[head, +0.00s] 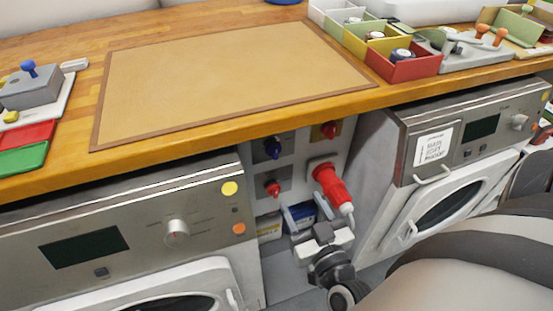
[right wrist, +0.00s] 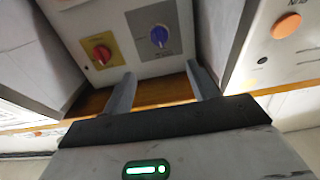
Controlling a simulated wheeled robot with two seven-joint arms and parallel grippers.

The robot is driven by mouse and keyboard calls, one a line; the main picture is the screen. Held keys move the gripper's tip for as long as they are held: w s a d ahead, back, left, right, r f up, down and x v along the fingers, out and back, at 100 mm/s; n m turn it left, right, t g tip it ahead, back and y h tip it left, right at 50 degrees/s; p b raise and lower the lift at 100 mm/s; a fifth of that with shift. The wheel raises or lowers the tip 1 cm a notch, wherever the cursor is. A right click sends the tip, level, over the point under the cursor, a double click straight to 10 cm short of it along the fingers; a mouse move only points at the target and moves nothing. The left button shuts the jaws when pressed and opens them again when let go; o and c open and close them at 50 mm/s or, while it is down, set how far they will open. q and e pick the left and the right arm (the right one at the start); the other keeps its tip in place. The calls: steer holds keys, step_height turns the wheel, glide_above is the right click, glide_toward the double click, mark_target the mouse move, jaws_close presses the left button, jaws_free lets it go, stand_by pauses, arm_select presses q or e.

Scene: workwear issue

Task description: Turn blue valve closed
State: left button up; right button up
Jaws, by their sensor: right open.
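The blue valve (head: 273,148) is a small blue knob on a grey plate, high on the panel under the worktop between two machines. In the right wrist view the blue valve (right wrist: 159,37) lies ahead of the gap between the fingers, its handle slightly tilted from upright. My right gripper (head: 318,212) is open and empty, below the valve and to its right in the head view. In the right wrist view both fingers of the gripper (right wrist: 160,68) are apart and do not touch the valve. My left gripper is not in view.
A red knob (head: 330,129) on a yellow plate sits beside the valve, and another red knob (head: 273,189) sits below it. A large red plug (head: 328,180) sticks out near my right gripper. The worktop edge (head: 230,134) overhangs the panel; machines stand on both sides.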

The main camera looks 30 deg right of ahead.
mark_target(277, 154)
steer(key=x, duration=1.5)
steer(key=shift+w+d, duration=0.2)
steer(key=shift+w, duration=0.1)
steer(key=c, duration=1)
